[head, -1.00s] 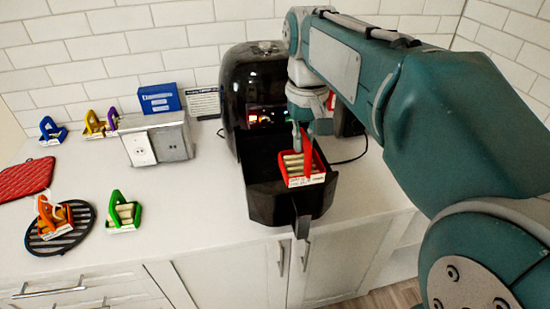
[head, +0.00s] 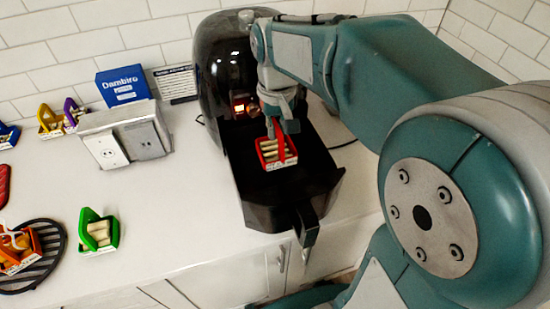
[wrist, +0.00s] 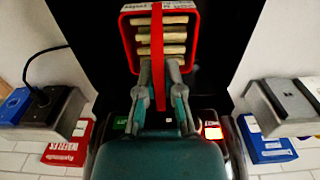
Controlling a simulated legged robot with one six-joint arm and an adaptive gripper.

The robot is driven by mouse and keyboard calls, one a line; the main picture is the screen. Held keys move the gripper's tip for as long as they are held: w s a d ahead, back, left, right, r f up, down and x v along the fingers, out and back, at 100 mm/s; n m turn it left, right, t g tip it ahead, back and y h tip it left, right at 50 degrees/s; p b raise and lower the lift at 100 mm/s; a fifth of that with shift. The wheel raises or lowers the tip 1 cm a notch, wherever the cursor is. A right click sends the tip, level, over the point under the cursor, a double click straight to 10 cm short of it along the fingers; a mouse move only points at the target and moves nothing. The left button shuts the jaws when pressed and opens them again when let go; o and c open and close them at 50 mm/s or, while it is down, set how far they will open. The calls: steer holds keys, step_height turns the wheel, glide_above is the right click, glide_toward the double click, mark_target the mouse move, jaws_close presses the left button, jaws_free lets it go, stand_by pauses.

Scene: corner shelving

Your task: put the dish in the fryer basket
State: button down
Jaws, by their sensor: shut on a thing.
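The dish (head: 265,151) is a small red tray with pale rolls and a tall red handle. It is over or inside the black fryer basket (head: 318,191), in the back half of its opening; I cannot tell whether its underside touches the floor. The basket is pulled out of the black air fryer (head: 215,70), its handle facing the front. My gripper (head: 281,128) is above the dish, shut on its handle. In the wrist view, my gripper (wrist: 159,75) pinches the red handle, and the dish (wrist: 126,35) shows beyond the fingers against the dark basket.
A green dish (head: 98,232) and an orange dish (head: 18,252) on a black trivet (head: 55,243) are at left. A grey outlet box (head: 125,142), a blue box (head: 122,86) and yellow and purple dishes stand behind. The counter between green dish and basket is clear.

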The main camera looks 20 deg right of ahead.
mark_target(277, 153)
steer(key=shift+d+f, duration=0.1)
steer(key=shift+f, duration=3.4)
steer(key=c, duration=0.8)
jaws_free()
steer(key=shift+f, duration=0.1)
step_height(277, 153, up, 12)
steer(key=shift+r, duration=0.1)
steer(key=shift+s+r, duration=0.1)
steer(key=shift+s, duration=0.25)
steer(key=s+f+t, duration=0.1)
steer(key=s+t, duration=0.1)
steer(key=s, duration=0.2)
steer(key=s+f+t, duration=0.1)
steer(key=s, duration=0.4)
steer(key=s+f+t, duration=0.2)
steer(key=s, duration=0.3)
steer(key=shift+f+t, duration=0.1)
steer(key=shift+t, duration=0.2)
